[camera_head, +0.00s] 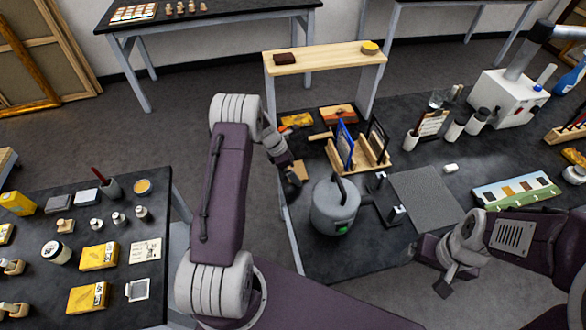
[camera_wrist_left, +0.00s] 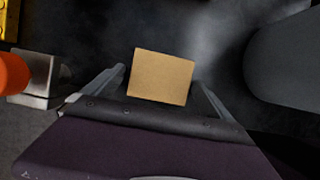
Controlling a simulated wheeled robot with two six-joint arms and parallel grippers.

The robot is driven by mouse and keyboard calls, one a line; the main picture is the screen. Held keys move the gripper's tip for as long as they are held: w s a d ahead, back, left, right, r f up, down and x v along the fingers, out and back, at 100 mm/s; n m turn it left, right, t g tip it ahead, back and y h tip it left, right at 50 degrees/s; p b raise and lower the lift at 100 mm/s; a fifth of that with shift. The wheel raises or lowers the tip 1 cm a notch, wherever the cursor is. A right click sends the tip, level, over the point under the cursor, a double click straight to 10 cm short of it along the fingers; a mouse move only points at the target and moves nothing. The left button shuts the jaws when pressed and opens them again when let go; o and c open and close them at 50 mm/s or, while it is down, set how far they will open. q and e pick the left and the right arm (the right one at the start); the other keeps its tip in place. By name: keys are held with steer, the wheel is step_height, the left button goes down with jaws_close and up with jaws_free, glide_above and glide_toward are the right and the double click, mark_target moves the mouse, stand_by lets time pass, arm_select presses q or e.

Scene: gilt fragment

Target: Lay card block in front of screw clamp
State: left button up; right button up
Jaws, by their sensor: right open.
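The card block (camera_head: 299,171), a small tan block, is at the left side of the dark work table, by my left gripper (camera_head: 289,167). In the left wrist view the card block (camera_wrist_left: 162,76) shows between the two fingertips of my left gripper (camera_wrist_left: 160,82). Whether the fingers press on it or stand just clear is not certain. An orange-ended metal item (camera_wrist_left: 30,78), perhaps the screw clamp, is at the left of the wrist view; its full shape is cut off. My right gripper (camera_head: 443,279) is open and empty near the table's front edge.
A grey canister (camera_head: 334,208) stands close to the right of the card block. A wooden rack (camera_head: 372,163) with upright frames is behind it. A grey mat (camera_head: 425,197) lies to the right. A pale raised shelf (camera_head: 325,61) spans the back.

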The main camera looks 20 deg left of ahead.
stand_by(0.4)
arm_select(q)
steer(key=shift+r, duration=0.4)
steer(key=v, duration=1.2)
steer(key=s+d+m+y, duration=0.1)
steer(key=s+d+m, duration=0.3)
steer(key=s+m, duration=0.3)
steer(key=s+d+r+m+g+y, duration=0.1)
steer(key=s+d+m, duration=0.2)
steer(key=s+m, duration=0.4)
steer(key=s+d+m+y, duration=0.1)
steer(key=s+d+m, duration=0.3)
steer(key=s+m, duration=0.3)
steer(key=m, duration=0.4)
steer(key=shift+s+d+r+b, duration=0.2)
steer(key=shift+s+d+b, duration=0.1)
steer(key=shift+s, duration=0.05)
